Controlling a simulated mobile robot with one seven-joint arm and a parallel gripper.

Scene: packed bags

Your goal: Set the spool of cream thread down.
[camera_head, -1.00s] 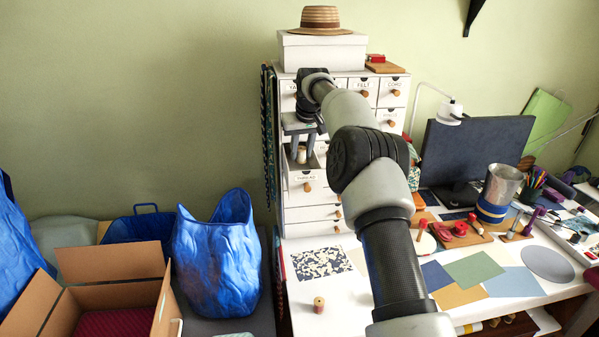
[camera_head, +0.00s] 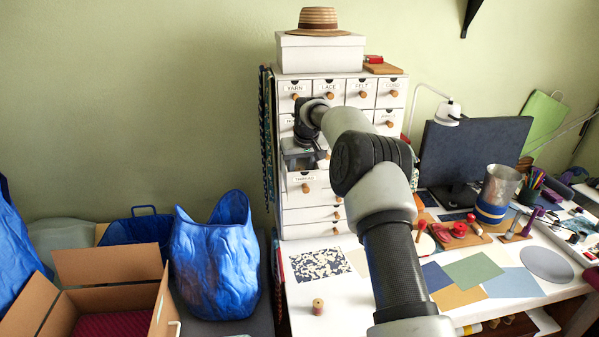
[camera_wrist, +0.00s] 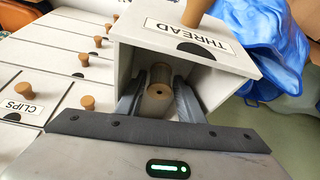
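The spool of cream thread (camera_wrist: 157,92) shows end-on in the wrist view, its tan end with a dark hole facing the camera. My gripper (camera_wrist: 160,88) has one finger on each side of it, seemingly touching, and looks shut on it. The spool and fingertips are inside the open drawer labelled THREAD (camera_wrist: 218,65). Whether the spool touches the drawer floor cannot be told. In the head view my gripper (camera_head: 304,160) is low at this drawer (camera_head: 306,184), and the spool is hidden.
The white drawer cabinet (camera_head: 346,215) carries a white box and a straw hat (camera_head: 319,20). A blue bag (camera_head: 215,255) and an open carton (camera_head: 110,262) are at left. The drawer walls stand close around my fingers.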

